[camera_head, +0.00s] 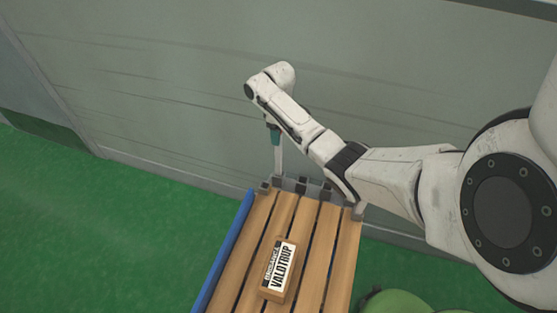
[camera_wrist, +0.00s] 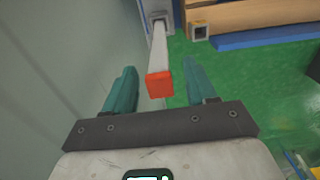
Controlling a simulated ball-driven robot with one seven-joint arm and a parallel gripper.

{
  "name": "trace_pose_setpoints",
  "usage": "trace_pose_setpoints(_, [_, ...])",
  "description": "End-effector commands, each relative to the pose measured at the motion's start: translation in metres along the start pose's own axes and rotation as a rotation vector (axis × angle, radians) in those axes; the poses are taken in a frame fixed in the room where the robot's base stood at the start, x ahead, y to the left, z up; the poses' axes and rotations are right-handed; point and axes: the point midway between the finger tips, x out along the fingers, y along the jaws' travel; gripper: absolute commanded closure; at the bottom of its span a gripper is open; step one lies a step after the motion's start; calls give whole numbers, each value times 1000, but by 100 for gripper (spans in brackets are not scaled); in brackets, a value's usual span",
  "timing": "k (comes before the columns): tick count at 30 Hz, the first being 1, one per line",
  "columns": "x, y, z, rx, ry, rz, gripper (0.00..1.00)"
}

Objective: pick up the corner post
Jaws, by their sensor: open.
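The corner post (camera_head: 278,160) is a slim pale upright at the far left corner of the slatted frame. It also shows in the wrist view (camera_wrist: 158,48), with its orange-red end (camera_wrist: 159,86) towards the camera and its far end at a grey bracket. My gripper (camera_head: 274,136) is above the post in the head view. In the wrist view, its teal fingers (camera_wrist: 160,72) are open, one on each side of the post, with gaps showing. The post's top is hidden by the gripper in the head view.
The wooden slatted frame (camera_head: 312,240) has a blue side rail (camera_head: 224,250) and bears a wooden block labelled VALOTRUP (camera_head: 279,272). A grey wall (camera_head: 180,105) stands close behind the post. Green floor (camera_head: 90,230) is clear at left. A rounded green object (camera_head: 393,302) is at the lower right.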

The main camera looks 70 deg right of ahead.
Motion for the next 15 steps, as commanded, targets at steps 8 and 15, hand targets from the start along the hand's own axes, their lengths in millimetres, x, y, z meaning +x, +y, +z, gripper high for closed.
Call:
trace_pose_setpoints(8, [0, 0, 0, 0, 0, 0, 53])
trace_pose_setpoints(15, [0, 0, 0, 0, 0, 0, 76])
